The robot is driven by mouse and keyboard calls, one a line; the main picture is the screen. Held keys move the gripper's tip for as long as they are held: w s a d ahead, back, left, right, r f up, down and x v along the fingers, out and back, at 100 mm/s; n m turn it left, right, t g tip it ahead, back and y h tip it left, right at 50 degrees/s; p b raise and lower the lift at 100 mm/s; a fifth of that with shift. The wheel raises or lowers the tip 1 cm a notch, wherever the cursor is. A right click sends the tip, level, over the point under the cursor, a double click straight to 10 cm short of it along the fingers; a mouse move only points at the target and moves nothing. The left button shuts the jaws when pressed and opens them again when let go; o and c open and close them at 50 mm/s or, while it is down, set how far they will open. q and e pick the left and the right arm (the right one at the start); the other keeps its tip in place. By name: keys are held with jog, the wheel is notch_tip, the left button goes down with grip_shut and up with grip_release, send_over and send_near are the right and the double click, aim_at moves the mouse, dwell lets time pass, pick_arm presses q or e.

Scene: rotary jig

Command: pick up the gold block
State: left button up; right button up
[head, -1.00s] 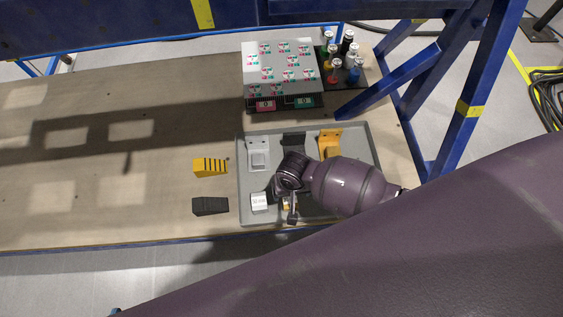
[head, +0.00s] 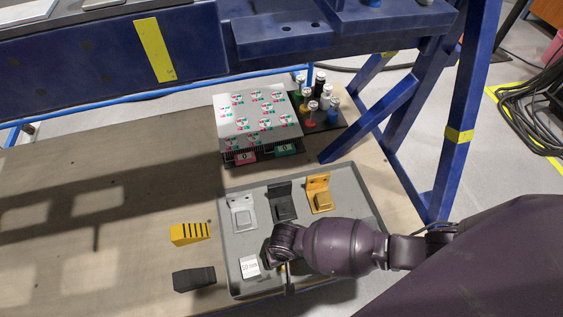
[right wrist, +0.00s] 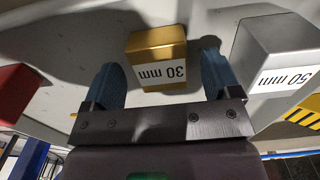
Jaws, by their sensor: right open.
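The gold block (right wrist: 158,45), marked "30 mm", sits on the grey surface in the right wrist view. My right gripper (right wrist: 160,76) is open, its two blue fingers on either side of the block's near part, with a visible gap on each side. Whether a finger touches it is not clear. In the head view my right gripper (head: 288,272) is low over the front of the grey tray (head: 230,277), and my wrist hides nearly all of the gold block. My left gripper is not in view.
A silver block (head: 250,266) marked "50 mm" lies left of my gripper in the head view; it also shows in the right wrist view (right wrist: 270,60), beside the right finger. A red block (right wrist: 20,88) is at left there. Silver, black and gold brackets (head: 318,194) stand behind.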

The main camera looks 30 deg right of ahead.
jog(key=shift+f, duration=0.65)
jog(key=shift+a+r, duration=0.1)
jog(key=c, duration=1.5)
